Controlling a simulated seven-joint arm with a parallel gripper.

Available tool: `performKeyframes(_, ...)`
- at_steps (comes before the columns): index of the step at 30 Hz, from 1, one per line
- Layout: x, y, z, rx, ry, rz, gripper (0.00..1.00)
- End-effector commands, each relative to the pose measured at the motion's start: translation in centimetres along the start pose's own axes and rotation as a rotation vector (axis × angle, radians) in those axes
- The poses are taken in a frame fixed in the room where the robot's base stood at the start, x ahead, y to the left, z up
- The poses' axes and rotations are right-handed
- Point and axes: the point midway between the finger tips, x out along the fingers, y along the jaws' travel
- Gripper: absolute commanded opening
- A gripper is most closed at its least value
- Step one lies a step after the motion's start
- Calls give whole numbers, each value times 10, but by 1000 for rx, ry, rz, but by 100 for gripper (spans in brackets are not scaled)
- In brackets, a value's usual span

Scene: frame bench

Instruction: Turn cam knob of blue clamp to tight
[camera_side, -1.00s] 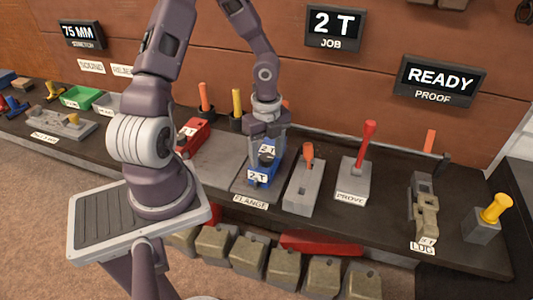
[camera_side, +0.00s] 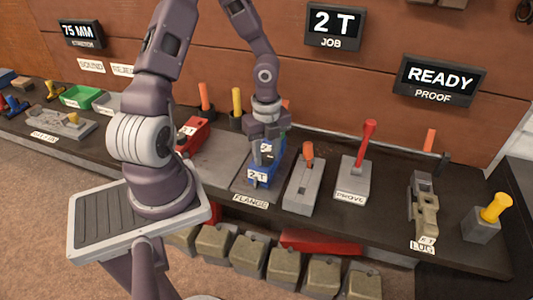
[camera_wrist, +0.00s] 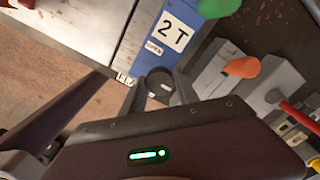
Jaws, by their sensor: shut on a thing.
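The blue clamp (camera_side: 264,178) stands on the plate marked FLANGE, with "2 T" labels on it. In the wrist view the blue clamp (camera_wrist: 172,50) shows a "2 T" label and a small "OPEN" label (camera_wrist: 154,47). My gripper (camera_side: 266,158) is down at the clamp's top. In the wrist view my gripper (camera_wrist: 158,92) is shut on the dark round cam knob (camera_wrist: 160,77), one finger on each side. The fingers hide part of the knob.
A grey block with an orange handle (camera_side: 305,180) stands close right of the clamp. The PROVE block with a red lever (camera_side: 367,145) is further right. A red clamp (camera_side: 194,136) is at the left. Signs read "2 T JOB" (camera_side: 336,26) and "READY PROOF" (camera_side: 438,83).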

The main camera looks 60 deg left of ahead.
Motion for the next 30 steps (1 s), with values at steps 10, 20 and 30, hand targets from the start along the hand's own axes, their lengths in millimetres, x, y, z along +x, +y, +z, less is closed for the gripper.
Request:
performKeyframes(10, 0, 0, 0, 1, 0, 0, 59)
performKeyframes(20, -34, -1, 2, -5, -4, -6, 59)
performKeyframes(30, -72, 0, 0, 1, 0, 0, 59)
